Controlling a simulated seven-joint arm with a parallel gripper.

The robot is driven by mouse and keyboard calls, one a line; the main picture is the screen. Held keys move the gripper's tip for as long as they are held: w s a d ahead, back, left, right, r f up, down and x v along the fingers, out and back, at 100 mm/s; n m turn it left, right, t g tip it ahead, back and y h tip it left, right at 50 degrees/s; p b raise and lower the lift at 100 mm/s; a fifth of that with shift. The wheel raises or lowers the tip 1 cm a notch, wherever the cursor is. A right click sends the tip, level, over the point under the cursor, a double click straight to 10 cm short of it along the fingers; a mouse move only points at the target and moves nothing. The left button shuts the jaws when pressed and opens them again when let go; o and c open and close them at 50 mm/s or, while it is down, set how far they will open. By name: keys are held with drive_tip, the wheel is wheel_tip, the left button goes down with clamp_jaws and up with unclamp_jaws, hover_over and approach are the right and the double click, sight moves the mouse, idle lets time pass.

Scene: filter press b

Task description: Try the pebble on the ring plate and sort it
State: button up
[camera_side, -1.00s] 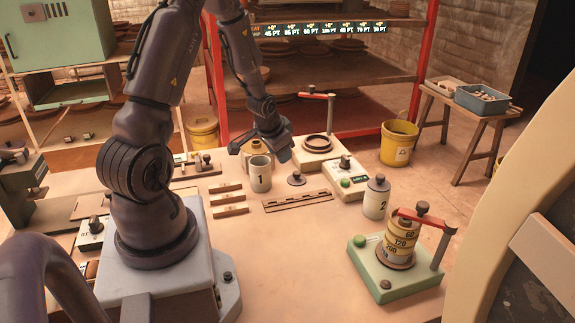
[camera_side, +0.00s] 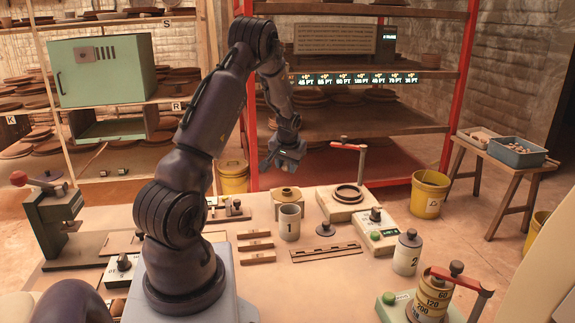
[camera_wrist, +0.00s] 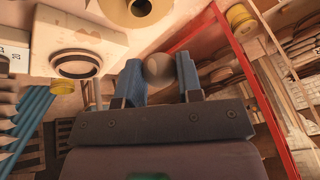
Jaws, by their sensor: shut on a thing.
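My gripper (camera_side: 272,164) is raised above the bench, over and slightly left of the cup marked 1 (camera_side: 289,226). In the wrist view its two blue fingers (camera_wrist: 160,82) are shut on a round grey-brown pebble (camera_wrist: 158,67), held at the fingertips. The pebble cannot be made out in the side view. A pale block with a dark ring on top (camera_side: 345,207), which looks like the ring plate, stands to the right of my gripper and lower. It also shows at upper left in the wrist view (camera_wrist: 105,45). The ring looks empty.
A lidded canister marked 2 (camera_side: 407,259) and a stacked-ring press (camera_side: 433,296) stand at right. A box with a green button (camera_side: 376,233) is beside the ring block. A slotted rail (camera_side: 325,252) and small bars (camera_side: 255,245) lie in front. A red-posted rack (camera_side: 467,90) stands behind.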

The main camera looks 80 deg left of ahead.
sight(287, 190)
drive_tip(key=shift+f, duration=3)
drive_tip(key=o, duration=1)
drive_tip(key=w+v, duration=0.1)
drive_tip(key=v, duration=1.2)
drive_tip(key=shift+s, duration=0.45)
